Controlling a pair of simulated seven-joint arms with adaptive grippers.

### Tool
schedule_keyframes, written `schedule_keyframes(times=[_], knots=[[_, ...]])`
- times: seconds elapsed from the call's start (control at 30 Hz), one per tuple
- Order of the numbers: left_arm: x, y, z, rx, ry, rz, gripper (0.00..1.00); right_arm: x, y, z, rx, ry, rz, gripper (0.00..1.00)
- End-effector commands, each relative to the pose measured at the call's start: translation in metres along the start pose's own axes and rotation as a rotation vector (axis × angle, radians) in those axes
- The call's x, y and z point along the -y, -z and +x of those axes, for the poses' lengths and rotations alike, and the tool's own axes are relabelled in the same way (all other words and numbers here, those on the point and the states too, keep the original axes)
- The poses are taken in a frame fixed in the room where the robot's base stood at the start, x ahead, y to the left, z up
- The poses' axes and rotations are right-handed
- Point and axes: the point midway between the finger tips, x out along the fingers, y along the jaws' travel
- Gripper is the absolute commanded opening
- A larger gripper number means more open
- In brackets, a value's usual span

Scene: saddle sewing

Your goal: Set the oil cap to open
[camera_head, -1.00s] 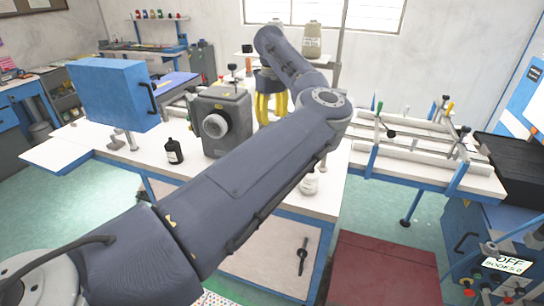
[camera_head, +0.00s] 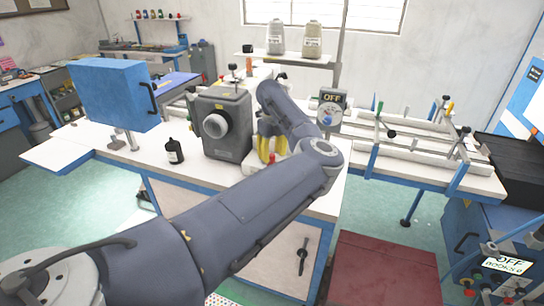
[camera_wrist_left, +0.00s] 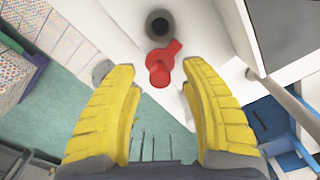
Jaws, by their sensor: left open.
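A red cap (camera_wrist_left: 160,65), which I take for the oil cap, sits on a white surface in the left wrist view. It has a rounded body and a short lobe towards the upper right. A dark round opening or knob (camera_wrist_left: 160,24) is just above it; I cannot tell which. My left gripper (camera_wrist_left: 156,78) has its yellow fingers spread wide, with the cap between and just beyond the tips, apparently untouched. In the head view my left gripper (camera_head: 266,143) is low over the bench beside the grey machine, partly hidden by my arm. My right gripper is not in view.
The grey machine (camera_head: 222,122) stands left of the gripper. A dark bottle (camera_head: 174,151) is on the white bench. A dial box marked OFF (camera_head: 329,108) is close to the right of my arm. A blue box (camera_head: 112,93) stands further left.

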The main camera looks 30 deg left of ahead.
Motion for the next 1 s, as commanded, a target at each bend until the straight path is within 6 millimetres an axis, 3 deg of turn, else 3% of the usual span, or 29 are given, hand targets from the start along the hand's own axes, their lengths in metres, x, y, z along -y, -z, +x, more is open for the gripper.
schedule_keyframes(times=[0.5, 0.9, 1.0], knots=[[-0.0002, -0.0002, 0.0082, 0.000, 0.000, 0.000, 0.46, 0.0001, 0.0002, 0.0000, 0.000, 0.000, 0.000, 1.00], [-0.0001, -0.0001, 0.0080, 0.000, 0.000, 0.000, 0.00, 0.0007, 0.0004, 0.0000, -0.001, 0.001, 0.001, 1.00], [-0.0001, -0.0001, 0.0079, 0.000, 0.000, 0.000, 0.00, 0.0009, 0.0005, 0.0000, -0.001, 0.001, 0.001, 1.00]])
